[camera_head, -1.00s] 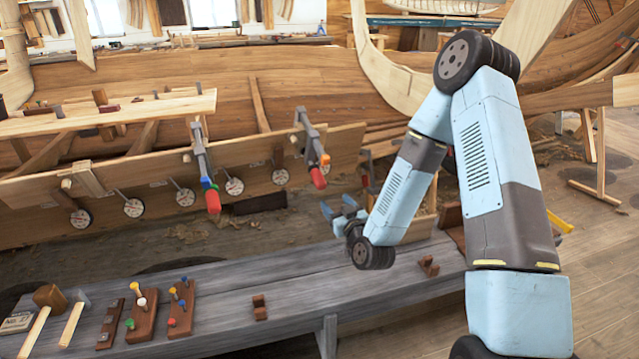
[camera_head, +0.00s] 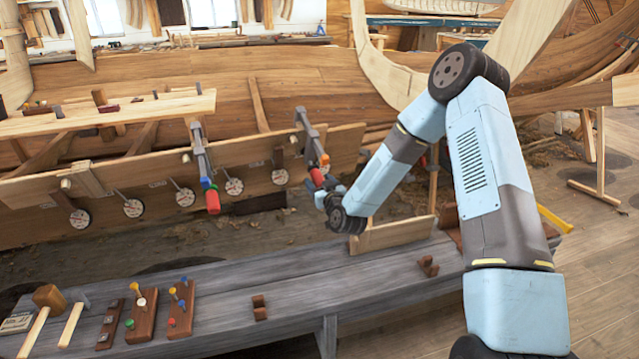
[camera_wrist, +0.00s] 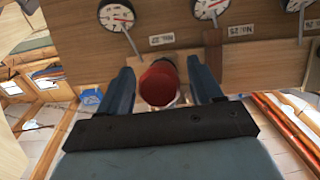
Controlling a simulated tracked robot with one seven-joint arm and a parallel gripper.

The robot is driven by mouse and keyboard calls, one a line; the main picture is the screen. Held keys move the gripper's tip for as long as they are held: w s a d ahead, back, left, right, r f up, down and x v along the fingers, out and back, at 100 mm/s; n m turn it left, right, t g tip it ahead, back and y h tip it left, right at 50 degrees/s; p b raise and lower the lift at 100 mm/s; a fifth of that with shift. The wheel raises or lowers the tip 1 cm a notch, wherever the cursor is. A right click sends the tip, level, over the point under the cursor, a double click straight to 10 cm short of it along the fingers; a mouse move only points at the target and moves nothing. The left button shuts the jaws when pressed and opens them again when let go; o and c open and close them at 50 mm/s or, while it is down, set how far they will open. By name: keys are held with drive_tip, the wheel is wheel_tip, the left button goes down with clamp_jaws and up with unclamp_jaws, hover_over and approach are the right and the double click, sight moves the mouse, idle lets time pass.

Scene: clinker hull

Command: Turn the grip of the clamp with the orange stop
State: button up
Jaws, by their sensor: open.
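The clamp with the orange stop (camera_head: 308,135) hangs on the hull plank, the right one of two grey clamps. Its small orange stop (camera_head: 324,159) sits just above its red grip (camera_head: 317,177). My gripper (camera_head: 327,188) is at the lower end of this grip and partly covers it. In the wrist view the round red end of the grip (camera_wrist: 159,84) shows between my two open blue fingers (camera_wrist: 160,68), with a gap on either side. The orange stop is not visible in the wrist view.
The other clamp (camera_head: 201,160), with blue and green parts and a red grip (camera_head: 213,201), hangs to the left. Round dials (camera_head: 185,197) line the plank (camera_head: 255,172). A grey bench (camera_head: 225,292) with mallets and pegged blocks stands in front. Open ground lies between bench and hull.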

drive_tip(key=shift+w+a, duration=0.1)
drive_tip(key=shift+w, duration=0.05)
drive_tip(key=c, duration=1)
drive_tip(key=shift+o, duration=0.2)
drive_tip(key=shift+m+g+y, duration=0.3)
drive_tip(key=shift+m+y, duration=0.7)
drive_tip(key=shift+m, duration=0.1)
drive_tip(key=m+g+y, duration=0.1)
drive_tip(key=m+y, duration=0.1)
drive_tip(key=shift+m+y, duration=0.3)
drive_tip(key=m+y, duration=0.2)
drive_tip(key=shift+f+m, duration=0.1)
drive_tip(key=shift+m, duration=0.3)
drive_tip(key=shift+m+y, duration=0.9)
drive_tip(key=shift+m, duration=0.4)
